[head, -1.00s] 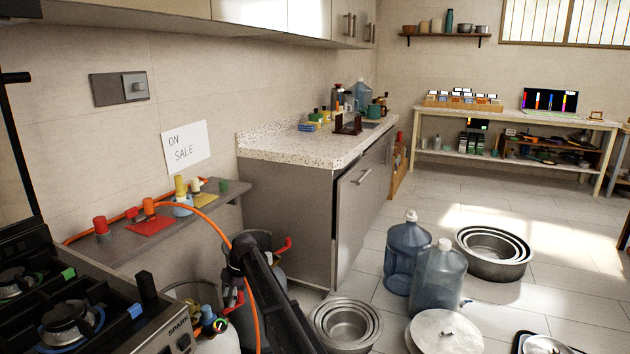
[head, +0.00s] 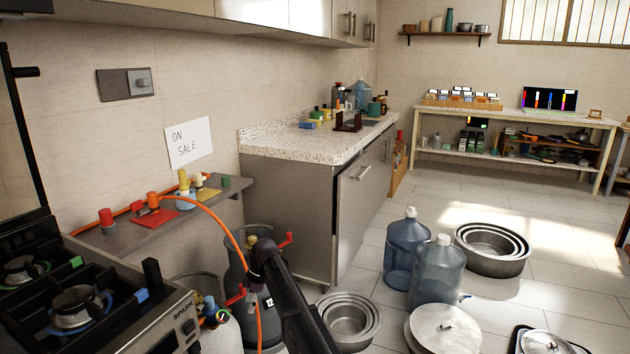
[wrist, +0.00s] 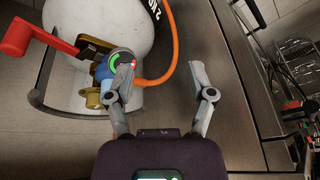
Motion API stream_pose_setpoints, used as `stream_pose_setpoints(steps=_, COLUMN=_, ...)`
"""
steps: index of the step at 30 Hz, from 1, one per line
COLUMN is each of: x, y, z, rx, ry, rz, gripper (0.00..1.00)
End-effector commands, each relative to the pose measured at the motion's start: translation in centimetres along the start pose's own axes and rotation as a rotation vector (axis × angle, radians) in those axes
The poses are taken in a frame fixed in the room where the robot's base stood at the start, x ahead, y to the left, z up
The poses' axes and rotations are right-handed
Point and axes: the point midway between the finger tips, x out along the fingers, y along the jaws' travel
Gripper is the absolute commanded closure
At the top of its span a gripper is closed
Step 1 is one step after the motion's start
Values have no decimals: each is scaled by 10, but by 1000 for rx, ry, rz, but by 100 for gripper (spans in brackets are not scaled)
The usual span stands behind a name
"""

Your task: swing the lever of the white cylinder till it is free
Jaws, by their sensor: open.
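The white cylinder (wrist: 110,22) fills the upper left of the wrist view. It also shows at the bottom of the head view (head: 222,338), partly hidden. Its brass valve carries a blue regulator with a round red-and-green dial (wrist: 121,60). A red lever (wrist: 35,38) sticks out to the left in the wrist view; a red lever beside the valve also shows in the head view (head: 236,295). My gripper (wrist: 166,82) is open and empty. Its left fingertip overlaps the dial's edge; I cannot tell whether they touch. The right fingertip is over the grey panel.
An orange hose (wrist: 168,45) runs from the regulator, close to my fingers. A grey cylinder (head: 235,272) and another red lever (head: 285,240) stand behind. The stove (head: 150,320) is at left, nested pans (head: 350,318) at right. The cabinet (head: 288,215) stands behind.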

Motion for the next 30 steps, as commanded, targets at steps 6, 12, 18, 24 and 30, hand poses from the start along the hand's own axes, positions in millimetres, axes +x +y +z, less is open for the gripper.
stream_pose_setpoints(steps=6, x=2, y=-46, z=54, rx=228, ry=-35, rz=28, gripper=30)
stream_pose_setpoints(steps=12, x=4, y=-108, z=121, rx=565, ry=-79, rz=76, gripper=30)
stream_pose_setpoints(steps=18, x=8, y=-176, z=180, rx=916, ry=-116, rz=139, gripper=30)
stream_pose_setpoints(steps=24, x=14, y=-247, z=231, rx=1266, ry=-142, rz=211, gripper=30)
stream_pose_setpoints(steps=30, x=18, y=-298, z=261, rx=1526, ry=-155, rz=273, gripper=30)
